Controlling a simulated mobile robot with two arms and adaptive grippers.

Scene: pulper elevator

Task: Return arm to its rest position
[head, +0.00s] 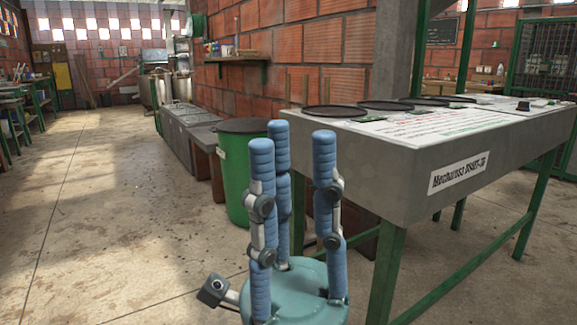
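My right gripper (292,175) stands in the lower middle of the head view. Its blue padded fingers point upward from a teal palm and are spread apart, with nothing between them. It is in front of the green bin and to the left of the grey table, seemingly clear of both, though the exact gap cannot be told. My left gripper is not in the head view.
A grey table (408,190) on green legs, with dark round plates, stands to the right. A green bin (236,180) stands behind the gripper. Grey basins (180,130) line the brick wall. The concrete floor (110,230) at left is clear.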

